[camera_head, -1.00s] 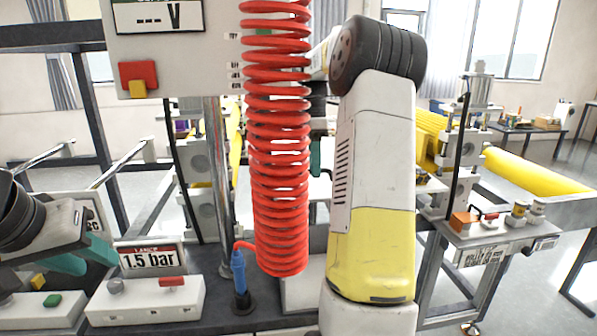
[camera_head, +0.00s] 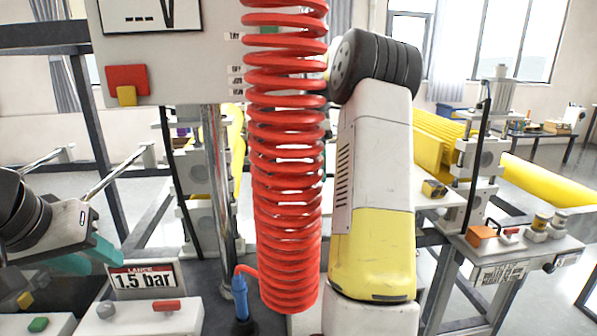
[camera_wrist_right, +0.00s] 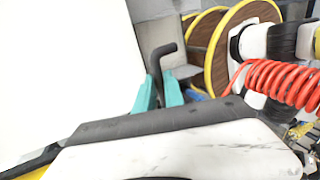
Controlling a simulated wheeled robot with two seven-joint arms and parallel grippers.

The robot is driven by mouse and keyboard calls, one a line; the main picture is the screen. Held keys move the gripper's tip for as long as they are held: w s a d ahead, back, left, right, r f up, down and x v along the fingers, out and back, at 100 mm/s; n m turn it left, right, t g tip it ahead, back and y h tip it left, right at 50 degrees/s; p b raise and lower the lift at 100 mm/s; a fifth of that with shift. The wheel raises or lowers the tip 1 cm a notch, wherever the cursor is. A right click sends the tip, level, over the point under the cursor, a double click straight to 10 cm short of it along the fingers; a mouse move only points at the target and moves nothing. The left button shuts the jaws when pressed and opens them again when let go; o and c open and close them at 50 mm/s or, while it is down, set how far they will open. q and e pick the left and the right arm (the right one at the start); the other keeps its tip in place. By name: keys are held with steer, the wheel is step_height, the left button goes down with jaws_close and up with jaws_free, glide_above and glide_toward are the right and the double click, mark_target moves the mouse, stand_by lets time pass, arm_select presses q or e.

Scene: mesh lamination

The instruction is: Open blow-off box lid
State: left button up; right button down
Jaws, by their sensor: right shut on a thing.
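In the right wrist view my right gripper (camera_wrist_right: 159,92) has its two teal fingers closed around a dark bent handle (camera_wrist_right: 166,50), whose top sticks out above the fingertips. A large plain white surface (camera_wrist_right: 60,60) fills the left of that view; I cannot tell for certain whether it is the blow-off box lid. In the head view my right arm stands upright in the centre and its gripper is hidden. My left gripper (camera_head: 95,258) is at the lower left, teal fingers seen side-on beside the 1.5 bar sign (camera_head: 146,281); its opening is unclear.
A red coiled hose (camera_head: 287,170) hangs just left of my right arm; it also shows in the right wrist view (camera_wrist_right: 285,82). Yellow-rimmed reels (camera_wrist_right: 208,42) stand behind the handle. A blue nozzle (camera_head: 240,297) and a white control box (camera_head: 135,318) are low in front.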

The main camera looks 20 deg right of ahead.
steer(key=c, duration=1.5)
jaws_free()
steer(key=shift+w+d, duration=0.15)
steer(key=shift+w, duration=0.45)
steer(key=shift+o, duration=0.2)
steer(key=shift+s, duration=0.1)
steer(key=v, duration=0.7)
steer(key=shift+r, duration=0.35)
